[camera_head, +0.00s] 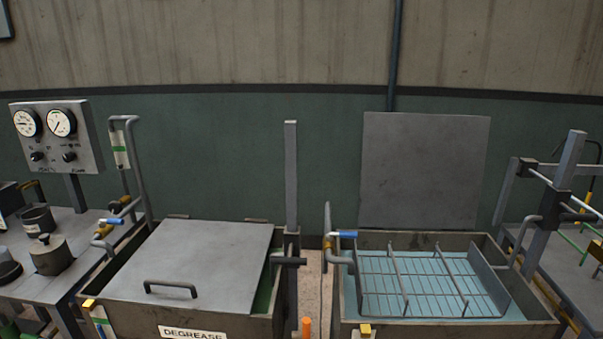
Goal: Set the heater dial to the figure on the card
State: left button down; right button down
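A grey panel (88,147) stands at the far left on a post. It carries two round white gauges, a left gauge (27,123) and a right gauge (61,122). Below them are two small dark knobs, a left knob (37,156) and a right knob (69,157). Their settings and small labels are too small to read. I cannot tell which part is the heater dial. No card with a readable figure shows. Neither of my grippers is in view.
A tank marked DEGREASE (193,333) has a grey lid (190,258) with a handle over most of it. An open tank (345,300) at right holds a wire rack (420,285) in blue liquid. Pots stand on the left bench (85,232). A narrow gap separates the tanks.

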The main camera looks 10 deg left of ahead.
aim_at(36, 156)
jog(key=j+u, duration=0.15)
jog(key=j, duration=0.4)
jog(key=i+j+u, duration=0.15)
jog(key=j, duration=0.4)
jog(key=j+u, duration=0.1)
jog(key=u, duration=0.4)
jog(key=i+u, duration=0.1)
jog(key=u, duration=0.4)
jog(key=j+u, duration=0.1)
jog(key=u, duration=0.4)
jog(key=i+j, duration=1.1)
